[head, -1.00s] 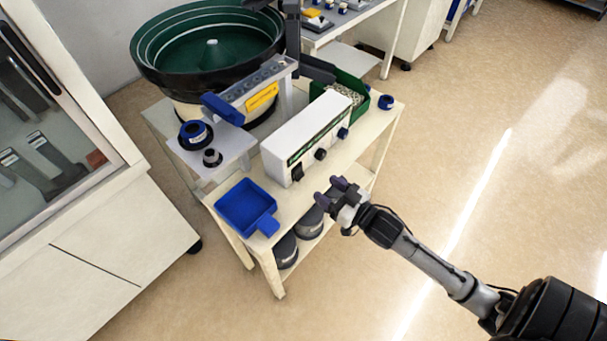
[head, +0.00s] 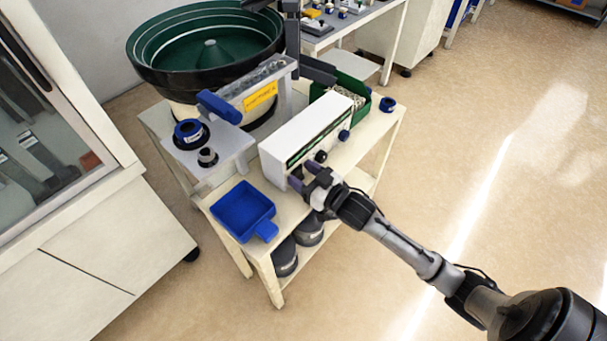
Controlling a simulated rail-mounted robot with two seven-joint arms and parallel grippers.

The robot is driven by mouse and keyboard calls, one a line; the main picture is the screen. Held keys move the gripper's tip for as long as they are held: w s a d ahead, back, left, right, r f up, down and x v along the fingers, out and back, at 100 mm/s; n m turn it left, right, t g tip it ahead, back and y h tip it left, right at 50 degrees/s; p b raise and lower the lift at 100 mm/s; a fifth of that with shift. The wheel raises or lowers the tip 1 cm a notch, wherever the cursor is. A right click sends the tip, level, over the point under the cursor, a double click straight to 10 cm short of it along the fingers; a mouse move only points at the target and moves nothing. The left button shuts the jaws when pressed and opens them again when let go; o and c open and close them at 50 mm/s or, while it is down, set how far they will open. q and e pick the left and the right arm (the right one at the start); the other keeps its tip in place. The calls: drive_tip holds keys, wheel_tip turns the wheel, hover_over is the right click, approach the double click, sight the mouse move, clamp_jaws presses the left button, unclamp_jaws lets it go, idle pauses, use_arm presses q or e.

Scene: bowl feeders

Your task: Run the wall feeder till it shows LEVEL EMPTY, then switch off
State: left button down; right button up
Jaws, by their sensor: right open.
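The wall feeder is a large bowl (head: 212,45) with a green inside and black rim, standing on a cream cart. No parts can be made out in the bowl. Its white control box (head: 303,128) sits on the cart top, with a dark green strip (head: 320,145) on its front face; any text there is too small to read. A dark knob (head: 320,156) and a blue-black knob (head: 343,135) show on that face. My right gripper (head: 306,175) is open at the near left end of this face, its fingers hiding the switch there. I cannot tell whether they touch. My left gripper is out of view.
A blue tray (head: 243,211) lies on the cart's near corner. Blue and dark ring pieces (head: 190,132) sit on a grey side plate. A green bin (head: 364,100) stands behind the box. A glazed cabinet (head: 60,130) is at left; the floor at right is clear.

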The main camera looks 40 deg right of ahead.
drive_tip(key=c, duration=0.9)
drive_tip(key=shift+s+f+t+b, duration=0.15)
drive_tip(key=shift+f+t+b, duration=0.4)
drive_tip(key=shift+t+b, duration=0.45)
drive_tip(key=shift+f+t+b, duration=0.1)
drive_tip(key=shift+t+b, duration=0.5)
drive_tip(key=shift+t, duration=0.2)
drive_tip(key=shift+s+t+y, duration=0.1)
drive_tip(key=shift+t+y, duration=0.2)
drive_tip(key=shift+t, duration=0.2)
drive_tip(key=o, duration=0.9)
drive_tip(key=shift+s+d, duration=0.1)
